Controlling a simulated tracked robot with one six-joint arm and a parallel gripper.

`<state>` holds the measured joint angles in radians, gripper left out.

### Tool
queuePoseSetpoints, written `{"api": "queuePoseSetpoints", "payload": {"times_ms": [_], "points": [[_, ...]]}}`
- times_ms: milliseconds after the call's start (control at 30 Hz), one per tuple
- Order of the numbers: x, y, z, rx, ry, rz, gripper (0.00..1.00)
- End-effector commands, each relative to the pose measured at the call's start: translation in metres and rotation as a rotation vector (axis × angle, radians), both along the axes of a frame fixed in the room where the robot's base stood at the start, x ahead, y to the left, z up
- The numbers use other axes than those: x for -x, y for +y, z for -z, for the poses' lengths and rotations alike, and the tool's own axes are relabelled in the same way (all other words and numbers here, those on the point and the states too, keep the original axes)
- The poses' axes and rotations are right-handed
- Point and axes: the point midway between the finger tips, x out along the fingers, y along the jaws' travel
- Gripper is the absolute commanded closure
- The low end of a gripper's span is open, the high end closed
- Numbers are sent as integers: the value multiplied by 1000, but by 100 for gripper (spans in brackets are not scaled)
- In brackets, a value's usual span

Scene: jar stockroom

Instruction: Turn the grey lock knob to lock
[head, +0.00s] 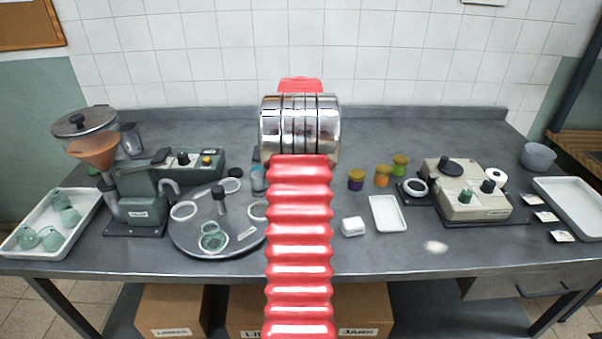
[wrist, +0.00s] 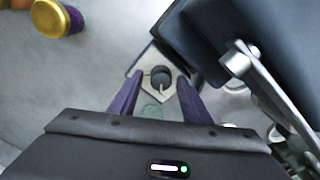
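In the wrist view a round dark grey knob (wrist: 160,75) with a pale pointer mark sits on a pale angular plate (wrist: 140,68). I take it for the lock knob. My gripper (wrist: 159,80) has its two purple fingers apart, one on each side of the knob. Pale surface shows between the fingers and the knob, though contact at the tips is hard to judge. A faint green round patch (wrist: 152,110) lies between the fingers. In the head view my red arm and its chrome joint hide the gripper and this knob.
A dark housing with a silver lever (wrist: 240,62) is close on the right in the wrist view. A turntable (head: 190,238) and a green-grey machine (head: 141,211) stand left.

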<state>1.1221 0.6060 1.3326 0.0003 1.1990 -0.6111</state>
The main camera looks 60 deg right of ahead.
Motion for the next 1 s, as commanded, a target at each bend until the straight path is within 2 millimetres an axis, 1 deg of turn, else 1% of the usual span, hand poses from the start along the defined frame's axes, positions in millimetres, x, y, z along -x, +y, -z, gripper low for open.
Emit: {"api": "queuePoseSetpoints", "payload": {"times_ms": [267, 433, 567, 1000], "points": [[0, 0, -2, -2, 1, 0, 57], [0, 0, -15, 0, 1, 0, 57], [0, 0, -35, 1, 0, 0, 57], [0, 0, -111, 1, 0, 1, 57]]}}
